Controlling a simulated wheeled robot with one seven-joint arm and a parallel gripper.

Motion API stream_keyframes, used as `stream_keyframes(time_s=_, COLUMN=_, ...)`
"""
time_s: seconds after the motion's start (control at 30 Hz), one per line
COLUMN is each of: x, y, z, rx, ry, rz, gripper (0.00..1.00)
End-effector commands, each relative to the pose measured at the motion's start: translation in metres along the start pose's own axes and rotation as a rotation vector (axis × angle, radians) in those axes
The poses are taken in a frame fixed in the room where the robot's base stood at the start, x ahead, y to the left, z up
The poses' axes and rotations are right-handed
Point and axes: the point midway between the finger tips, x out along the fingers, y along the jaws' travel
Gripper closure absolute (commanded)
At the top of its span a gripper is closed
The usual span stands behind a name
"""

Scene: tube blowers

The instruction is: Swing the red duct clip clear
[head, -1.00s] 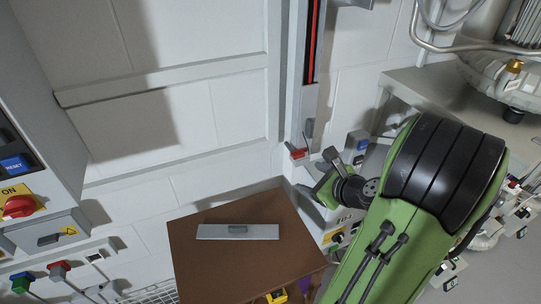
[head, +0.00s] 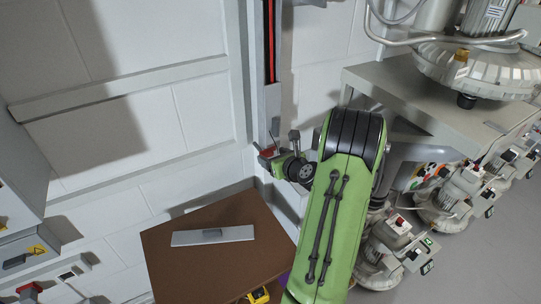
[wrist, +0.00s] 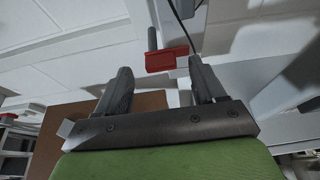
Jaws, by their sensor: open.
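The red duct clip (wrist: 168,59) shows in the wrist view just beyond the gap between my fingertips, with a dark upright tab (wrist: 152,38) at its left end. In the head view the red clip (head: 267,153) is at the foot of the grey vertical duct, partly hidden by my gripper. My gripper (wrist: 160,72) is open, one finger to each side of the clip in the wrist view. In the head view my gripper (head: 274,158) is right at the clip. I cannot tell whether a finger touches it.
A brown board (head: 200,270) with a grey plate (head: 212,236) on it lies below left of my gripper. A grey bench (head: 430,105) with blower machinery stands to the right. The white wall (head: 110,135) behind is bare on the left.

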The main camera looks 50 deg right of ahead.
Motion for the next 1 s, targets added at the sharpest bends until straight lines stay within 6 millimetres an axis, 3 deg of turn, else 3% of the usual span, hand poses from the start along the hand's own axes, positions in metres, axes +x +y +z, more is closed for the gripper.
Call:
stream_keyframes(time_s=0.13, x=0.019, y=0.0, z=0.0, rx=-0.001, ry=0.0, rz=0.001, gripper=0.31)
stream_keyframes(time_s=0.43, x=0.024, y=0.0, z=0.0, rx=-0.001, ry=0.0, rz=0.0, gripper=0.31)
stream_keyframes(time_s=0.8, x=0.023, y=0.0, z=0.0, rx=-0.001, ry=0.001, rz=0.0, gripper=0.87)
stream_keyframes(time_s=1.0, x=0.023, y=0.0, z=0.0, rx=-0.013, ry=0.001, rz=-0.004, gripper=0.87)
